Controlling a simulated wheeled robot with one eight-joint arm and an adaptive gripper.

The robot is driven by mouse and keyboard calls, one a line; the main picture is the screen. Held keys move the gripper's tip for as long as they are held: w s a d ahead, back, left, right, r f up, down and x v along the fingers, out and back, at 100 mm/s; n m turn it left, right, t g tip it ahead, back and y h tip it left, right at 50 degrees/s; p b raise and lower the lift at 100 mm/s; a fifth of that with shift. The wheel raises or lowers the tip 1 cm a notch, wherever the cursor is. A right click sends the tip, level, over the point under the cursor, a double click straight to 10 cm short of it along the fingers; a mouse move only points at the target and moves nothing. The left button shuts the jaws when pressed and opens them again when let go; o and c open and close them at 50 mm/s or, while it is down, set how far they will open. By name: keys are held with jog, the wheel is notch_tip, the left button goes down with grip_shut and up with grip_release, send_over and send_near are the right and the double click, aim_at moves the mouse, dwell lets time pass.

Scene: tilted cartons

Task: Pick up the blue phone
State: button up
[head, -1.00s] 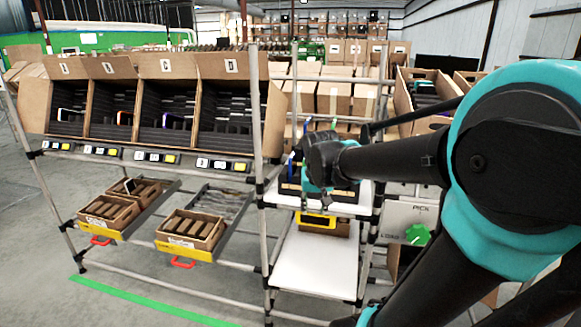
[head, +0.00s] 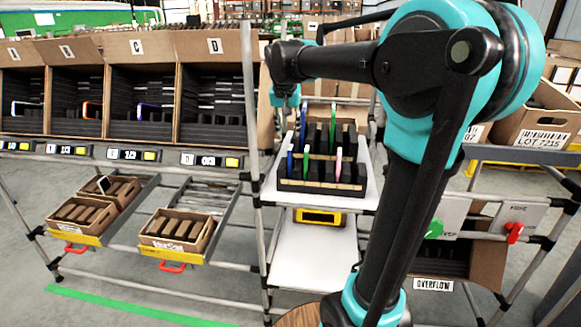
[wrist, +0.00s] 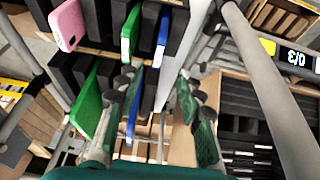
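A black slotted rack on a cardboard base (head: 320,187) holds several upright phones. A blue phone (head: 290,165) stands in the front row at its left and shows in the wrist view (wrist: 161,40). Another blue phone (head: 303,125) stands farther back; in the wrist view it (wrist: 132,112) is beside my left-hand finger. My gripper (head: 286,98) is above the rack's rear left. In the wrist view my gripper (wrist: 157,88) has its fingers spread, with no phone clamped.
Tilted cartons (head: 214,90) with phones stand to the left, behind a grey post (head: 250,120). Lower trays hold brown boxes (head: 175,229). A white shelf (head: 308,258) below the rack is mostly clear. More cartons (head: 535,115) stand at right.

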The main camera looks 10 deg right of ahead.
aim_at(291, 147)
jog(key=x, duration=1)
jog(key=shift+w+d, duration=0.1)
grip_shut()
